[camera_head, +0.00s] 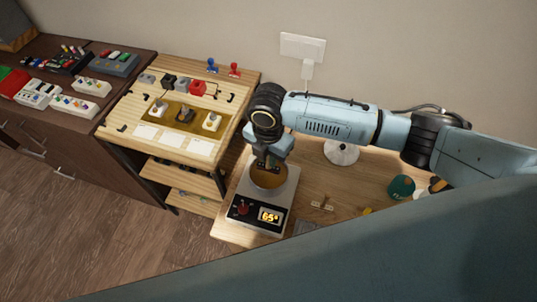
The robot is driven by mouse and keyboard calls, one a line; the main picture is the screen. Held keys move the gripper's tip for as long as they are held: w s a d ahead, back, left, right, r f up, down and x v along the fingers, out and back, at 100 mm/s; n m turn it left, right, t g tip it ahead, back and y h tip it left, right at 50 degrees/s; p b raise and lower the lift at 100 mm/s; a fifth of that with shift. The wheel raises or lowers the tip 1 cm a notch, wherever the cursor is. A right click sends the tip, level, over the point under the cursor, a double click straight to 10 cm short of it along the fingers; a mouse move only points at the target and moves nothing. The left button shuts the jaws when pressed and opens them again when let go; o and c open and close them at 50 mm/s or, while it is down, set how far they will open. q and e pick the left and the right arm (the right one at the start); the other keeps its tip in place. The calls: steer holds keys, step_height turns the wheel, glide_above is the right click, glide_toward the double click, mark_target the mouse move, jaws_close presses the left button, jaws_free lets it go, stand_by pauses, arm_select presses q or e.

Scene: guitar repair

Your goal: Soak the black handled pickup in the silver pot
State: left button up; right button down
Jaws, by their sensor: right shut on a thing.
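The silver pot (269,182) stands on a heating unit and holds an amber-brown liquid. My right gripper (267,163) points down directly over the pot's mouth and is shut on a small dark thing. This looks like the black handled pickup, but the fingers and arm hide most of it. I cannot tell whether it touches the liquid. My left gripper is not in view.
The heating unit (241,207) has a lit display reading about 65°. A wooden workbench (136,91) to the left holds several small parts and white cards. A green container (401,187) stands at the right. A wall outlet (303,46) is behind.

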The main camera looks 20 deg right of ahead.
mark_target(268, 166)
steer(key=shift+f, duration=0.1)
steer(key=shift+f+b, duration=1.45)
steer(key=shift+f, duration=1.55)
stand_by(4.9)
